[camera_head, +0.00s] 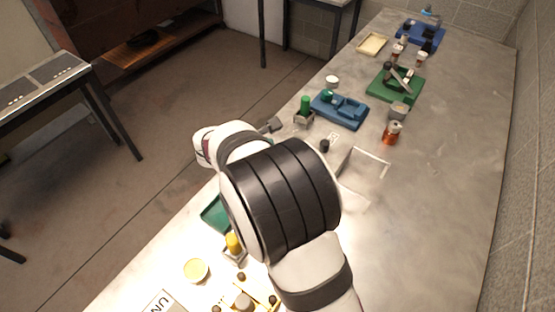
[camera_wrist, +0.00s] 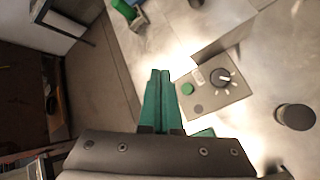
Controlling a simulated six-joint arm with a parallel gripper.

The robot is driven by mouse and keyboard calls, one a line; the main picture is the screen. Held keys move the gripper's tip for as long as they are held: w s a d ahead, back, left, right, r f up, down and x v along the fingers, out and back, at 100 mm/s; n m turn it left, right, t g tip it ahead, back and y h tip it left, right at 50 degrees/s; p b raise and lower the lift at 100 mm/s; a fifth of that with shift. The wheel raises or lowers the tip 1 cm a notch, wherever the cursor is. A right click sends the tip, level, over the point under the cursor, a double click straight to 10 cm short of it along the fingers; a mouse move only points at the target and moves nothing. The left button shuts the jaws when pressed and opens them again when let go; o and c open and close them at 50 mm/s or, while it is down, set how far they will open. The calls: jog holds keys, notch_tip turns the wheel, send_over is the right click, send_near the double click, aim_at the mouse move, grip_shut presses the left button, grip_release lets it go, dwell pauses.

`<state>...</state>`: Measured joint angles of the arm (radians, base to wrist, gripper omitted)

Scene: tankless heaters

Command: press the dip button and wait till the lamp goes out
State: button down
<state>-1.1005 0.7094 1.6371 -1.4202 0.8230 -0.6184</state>
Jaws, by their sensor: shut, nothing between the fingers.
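In the wrist view a grey control panel (camera_wrist: 236,93) lies right of my gripper. It carries a green round piece (camera_wrist: 187,88), a dark knob (camera_wrist: 220,77) with a pale pointer, a small pale patch (camera_wrist: 198,75) and a dull grey disc (camera_wrist: 198,109). I cannot tell which is the dip button or the lamp, nor whether a lamp is lit. My gripper (camera_wrist: 158,97) has teal fingers, shut together and empty. Their tips are left of the green piece and appear apart from it. In the head view my arm hides the fingers and most of the panel area.
A green bottle (camera_head: 305,104) stands in a holder beside a blue device (camera_head: 340,109). In the wrist view a dark cylinder (camera_wrist: 296,116) stands right of the panel. The bench's right side is clear.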

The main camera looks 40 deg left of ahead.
jog(key=shift+s+a+f, duration=0.1)
jog(key=shift+a, duration=0.15)
jog(key=shift+f, duration=0.1)
jog(key=shift+f, duration=4.3)
jog(key=shift+f, duration=0.1)
jog(key=shift+f, duration=0.3)
jog(key=shift+f, duration=0.45)
jog(key=shift+d+r, duration=0.1)
jog(key=shift+r, duration=0.8)
